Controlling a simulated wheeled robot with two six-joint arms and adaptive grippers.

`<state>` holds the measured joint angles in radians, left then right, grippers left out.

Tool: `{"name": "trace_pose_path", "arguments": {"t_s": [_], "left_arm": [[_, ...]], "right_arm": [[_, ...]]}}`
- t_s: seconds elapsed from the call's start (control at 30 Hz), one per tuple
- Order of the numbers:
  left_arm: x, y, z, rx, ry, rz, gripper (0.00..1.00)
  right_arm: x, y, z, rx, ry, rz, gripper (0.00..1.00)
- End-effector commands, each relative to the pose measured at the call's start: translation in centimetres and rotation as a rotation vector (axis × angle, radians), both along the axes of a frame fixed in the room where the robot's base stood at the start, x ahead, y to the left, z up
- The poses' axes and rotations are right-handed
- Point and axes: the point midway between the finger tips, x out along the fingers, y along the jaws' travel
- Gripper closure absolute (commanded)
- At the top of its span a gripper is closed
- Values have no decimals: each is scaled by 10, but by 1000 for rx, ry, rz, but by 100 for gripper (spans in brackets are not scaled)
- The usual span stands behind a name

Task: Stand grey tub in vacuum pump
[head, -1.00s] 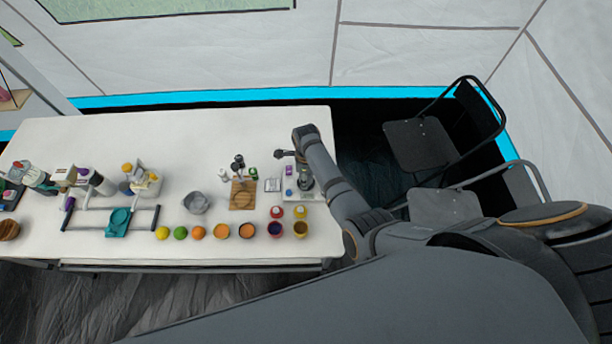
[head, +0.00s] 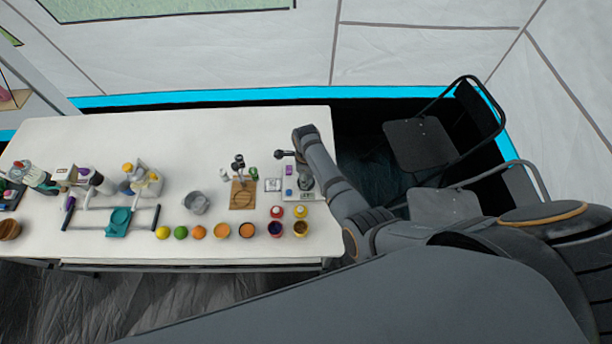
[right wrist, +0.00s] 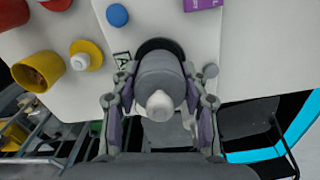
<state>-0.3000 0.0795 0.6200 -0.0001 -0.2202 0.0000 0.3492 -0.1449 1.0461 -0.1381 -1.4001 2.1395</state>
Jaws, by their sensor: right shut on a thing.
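My right gripper (right wrist: 159,78) is shut on the grey tub (right wrist: 160,76), a round grey body with a pale knob towards the camera. In the right wrist view the tub overlaps a black round ring (right wrist: 146,45) on a white base, which appears to be the vacuum pump (right wrist: 203,38). I cannot tell whether the tub touches the ring. In the head view my right gripper (head: 305,180) is over the white base (head: 300,197) near the table's right end. The tub is hard to make out there. My left gripper is not in view.
A blue knob (right wrist: 117,15) and a purple block (right wrist: 202,4) are close to the ring. Red and yellow pots (head: 300,229) stand in front of the base. A wooden board (head: 242,194) and a grey bowl (head: 196,202) are to the left.

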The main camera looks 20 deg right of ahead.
Motion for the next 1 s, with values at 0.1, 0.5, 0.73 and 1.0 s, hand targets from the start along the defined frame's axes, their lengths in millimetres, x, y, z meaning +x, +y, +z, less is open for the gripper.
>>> {"name": "trace_pose_path", "arguments": {"t_s": [0.1, 0.5, 0.73, 1.0], "left_arm": [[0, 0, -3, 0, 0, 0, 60], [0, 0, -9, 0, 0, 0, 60], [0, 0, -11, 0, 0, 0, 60], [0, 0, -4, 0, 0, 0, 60]], "right_arm": [[0, 0, -3, 0, 0, 0, 73], [0, 0, -11, 0, -1, 0, 73], [0, 0, -14, 0, -1, 0, 73], [0, 0, -8, 0, -1, 0, 73]]}}
